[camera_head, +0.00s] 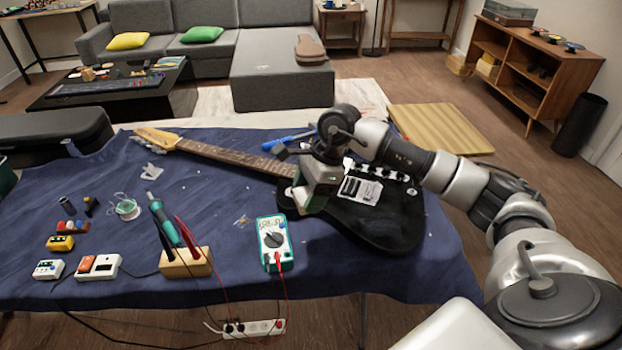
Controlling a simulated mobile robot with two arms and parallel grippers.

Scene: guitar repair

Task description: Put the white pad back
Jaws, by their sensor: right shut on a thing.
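My right gripper (305,205) reaches in from the right and is low over the left edge of the black guitar body (385,225). It points down and is shut on a small pale piece, which I take for the white pad. The fingers and wrist hide most of it, so its outline and whether it touches the guitar cannot be told. The guitar lies flat, its neck (230,157) pointing to the back left. A white plate (368,191) with dark pickups sits on the body, right of the gripper. My left gripper is not in view.
A wooden block (187,263) holds a soldering iron and probes. Small boxes (99,267) stand front left. A white scrap (152,171) lies at the back left. The blue cloth (225,200) has bare room mid-table.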

